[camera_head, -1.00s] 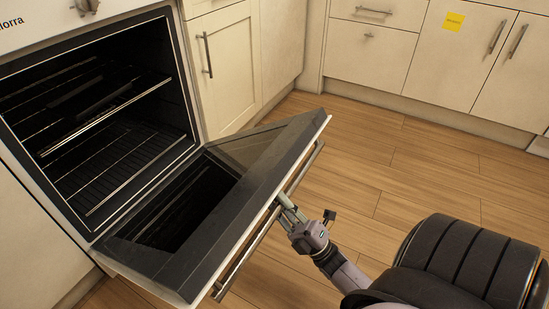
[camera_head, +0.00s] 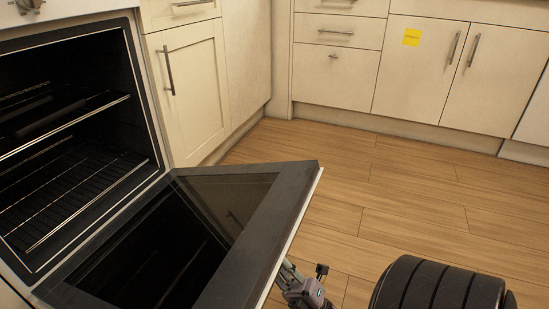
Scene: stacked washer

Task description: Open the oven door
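The oven (camera_head: 70,140) stands at the left with its dark cavity and wire racks in view. Its door (camera_head: 262,240) is hinged down and lies far open, close to level, with its inner glass facing up. My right gripper (camera_head: 283,272) is at the door's outer edge, near the lower middle of the view. The door edge hides its fingertips and the handle, so whether it holds the handle does not show. My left gripper is not in view.
Cream cabinets with a drawer and door (camera_head: 190,85) stand beside the oven. The wooden floor (camera_head: 400,195) between is clear. A dark ribbed part of mine fills the lower right.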

